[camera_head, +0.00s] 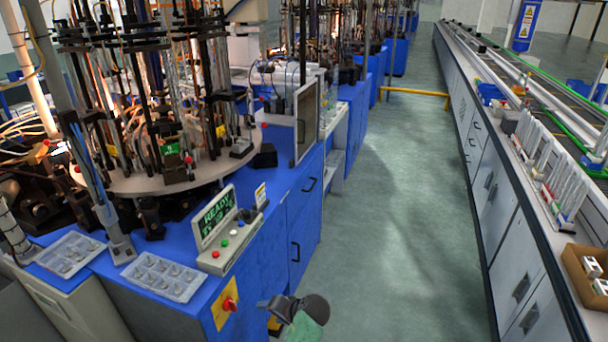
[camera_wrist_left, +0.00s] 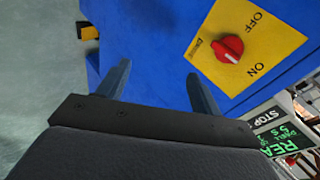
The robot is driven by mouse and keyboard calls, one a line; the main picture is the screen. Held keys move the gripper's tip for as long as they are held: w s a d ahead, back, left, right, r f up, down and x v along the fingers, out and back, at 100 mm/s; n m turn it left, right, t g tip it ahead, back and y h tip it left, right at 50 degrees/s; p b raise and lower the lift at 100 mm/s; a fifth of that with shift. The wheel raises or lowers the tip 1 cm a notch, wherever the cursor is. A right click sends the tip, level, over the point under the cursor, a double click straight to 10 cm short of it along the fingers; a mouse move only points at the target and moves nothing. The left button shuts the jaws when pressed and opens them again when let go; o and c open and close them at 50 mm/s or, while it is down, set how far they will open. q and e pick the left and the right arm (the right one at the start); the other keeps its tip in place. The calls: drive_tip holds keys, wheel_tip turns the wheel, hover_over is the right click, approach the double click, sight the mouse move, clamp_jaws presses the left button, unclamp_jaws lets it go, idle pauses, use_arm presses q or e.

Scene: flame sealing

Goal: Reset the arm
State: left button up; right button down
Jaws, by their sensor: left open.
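My left gripper (camera_head: 272,304) is at the bottom centre of the head view, beside the front of the blue machine cabinet (camera_head: 290,215). In the left wrist view its two fingers (camera_wrist_left: 160,88) stand apart with nothing between them. A red rotary switch (camera_head: 229,304) on a yellow plate is on the cabinet front, left of the gripper. It also shows in the left wrist view (camera_wrist_left: 229,48), with OFF and ON printed on the plate. My right gripper is not in view.
A control box with a READY screen (camera_head: 217,218) and coloured buttons stands on the cabinet top. Two clear trays (camera_head: 163,276) lie to its left. The green aisle floor (camera_head: 400,220) is open. A long bench with a cardboard box (camera_head: 578,268) runs along the right.

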use_arm(q)
drive_tip(key=s+n+g+h, duration=0.1)
drive_tip(key=s+h, duration=0.8)
drive_tip(key=s, duration=0.7)
drive_tip(key=s+a+f+g, duration=0.1)
drive_tip(key=s+a+f, duration=0.2)
drive_tip(key=s, duration=0.7)
drive_tip(key=s+a+f+g, duration=0.2)
drive_tip(key=s+a+f, duration=0.1)
drive_tip(key=s, duration=0.7)
drive_tip(key=shift+s+f, duration=0.25)
drive_tip(key=shift+f, duration=0.55)
